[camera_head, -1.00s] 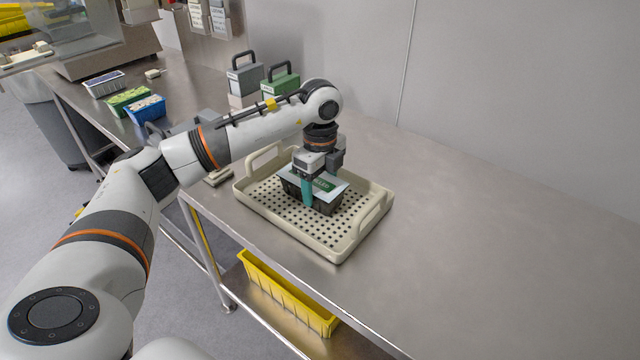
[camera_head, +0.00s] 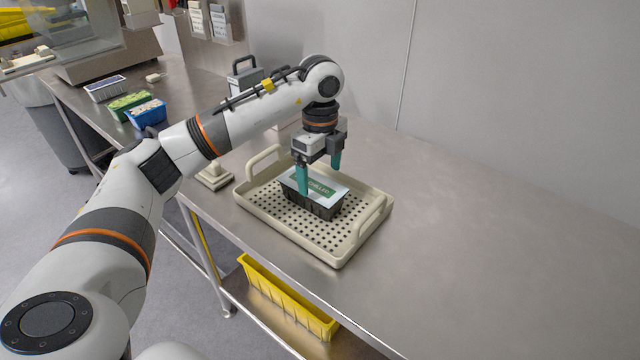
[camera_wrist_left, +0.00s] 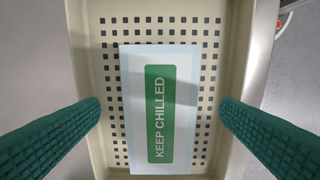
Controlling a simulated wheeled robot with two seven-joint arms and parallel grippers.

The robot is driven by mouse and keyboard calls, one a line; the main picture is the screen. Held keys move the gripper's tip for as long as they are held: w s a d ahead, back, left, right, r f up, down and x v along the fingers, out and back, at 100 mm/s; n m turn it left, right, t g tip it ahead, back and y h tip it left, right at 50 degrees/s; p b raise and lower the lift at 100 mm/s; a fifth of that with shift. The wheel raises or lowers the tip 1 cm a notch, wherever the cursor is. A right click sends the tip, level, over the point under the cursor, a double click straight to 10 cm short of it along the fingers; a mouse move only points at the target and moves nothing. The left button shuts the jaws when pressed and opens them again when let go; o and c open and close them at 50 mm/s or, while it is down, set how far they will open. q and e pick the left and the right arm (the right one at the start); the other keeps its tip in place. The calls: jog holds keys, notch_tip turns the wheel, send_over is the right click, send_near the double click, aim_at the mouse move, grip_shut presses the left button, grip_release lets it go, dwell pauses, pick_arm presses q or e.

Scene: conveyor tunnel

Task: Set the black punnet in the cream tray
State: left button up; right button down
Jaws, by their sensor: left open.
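The black punnet (camera_head: 325,211) sits inside the cream tray (camera_head: 345,252), on its perforated floor. A pale lid with a green "KEEP CHILLED" label covers its top; this label (camera_wrist_left: 160,112) faces the left wrist camera. My left gripper (camera_head: 320,176) is open just above the punnet, one teal finger near each side. In the left wrist view the two fingers (camera_wrist_left: 160,125) stand apart on either side of the lid with gaps. The tray floor (camera_wrist_left: 112,60) shows around the lid there. My right gripper is not seen.
White, green and blue punnets (camera_head: 146,112) stand at the table's far left. A grey case (camera_head: 245,78) is behind my arm. A small cream block (camera_head: 214,177) lies left of the tray. A yellow bin (camera_head: 288,297) is on the lower shelf. The table right of the tray is clear.

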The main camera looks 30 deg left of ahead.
aim_at(320, 189)
pick_arm(q)
notch_tip(320, 189, up, 7)
jog(key=shift+p, duration=0.4)
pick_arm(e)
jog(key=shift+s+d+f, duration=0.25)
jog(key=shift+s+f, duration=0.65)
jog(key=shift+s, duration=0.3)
